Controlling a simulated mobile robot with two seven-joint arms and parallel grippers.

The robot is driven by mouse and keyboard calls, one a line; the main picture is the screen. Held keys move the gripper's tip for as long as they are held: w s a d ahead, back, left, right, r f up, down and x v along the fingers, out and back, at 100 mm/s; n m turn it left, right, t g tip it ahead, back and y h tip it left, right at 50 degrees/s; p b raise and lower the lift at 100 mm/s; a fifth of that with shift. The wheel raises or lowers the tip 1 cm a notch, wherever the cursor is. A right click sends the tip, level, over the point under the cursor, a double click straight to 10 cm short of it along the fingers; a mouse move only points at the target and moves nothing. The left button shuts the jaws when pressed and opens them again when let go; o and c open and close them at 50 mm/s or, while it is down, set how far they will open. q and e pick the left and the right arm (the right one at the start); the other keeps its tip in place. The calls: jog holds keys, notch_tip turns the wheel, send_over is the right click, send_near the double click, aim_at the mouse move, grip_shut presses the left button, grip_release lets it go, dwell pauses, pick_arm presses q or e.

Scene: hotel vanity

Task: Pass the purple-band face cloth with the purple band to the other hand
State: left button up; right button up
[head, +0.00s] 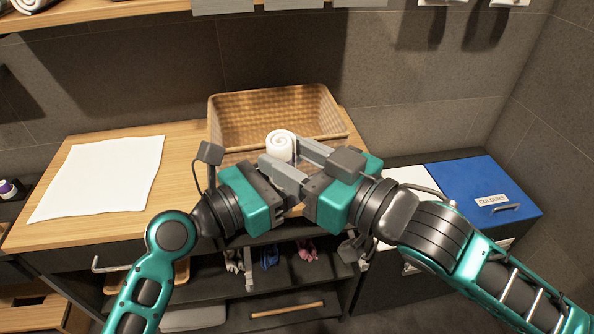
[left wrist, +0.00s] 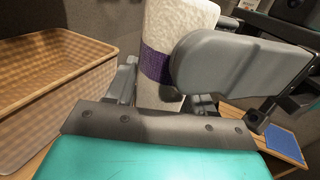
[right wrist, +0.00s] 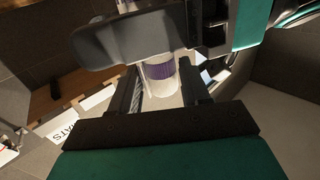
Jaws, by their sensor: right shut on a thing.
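The purple-band face cloth (head: 281,143) is a rolled white cloth, held upright with its spiral end up in the head view. Its purple band shows in the left wrist view (left wrist: 155,64) and the right wrist view (right wrist: 160,72). My right gripper (head: 309,160) is shut on the cloth from the right. My left gripper (head: 284,172) comes in from the left, its fingers open on either side of the cloth's lower part. A grey finger of the other gripper covers part of the cloth in each wrist view. The lower end is hidden in the head view.
A wicker basket (head: 228,106) stands on the wooden counter just behind the grippers. A white flat cloth (head: 98,176) lies on the counter at left. A blue-lidded box (head: 482,186) is at right. Small folded items sit on the shelf below.

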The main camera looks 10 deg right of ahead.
pick_arm(q)
jog(key=c, duration=0.4)
jog(key=shift+c, duration=0.5)
pick_arm(e)
jog(key=o, duration=1.1)
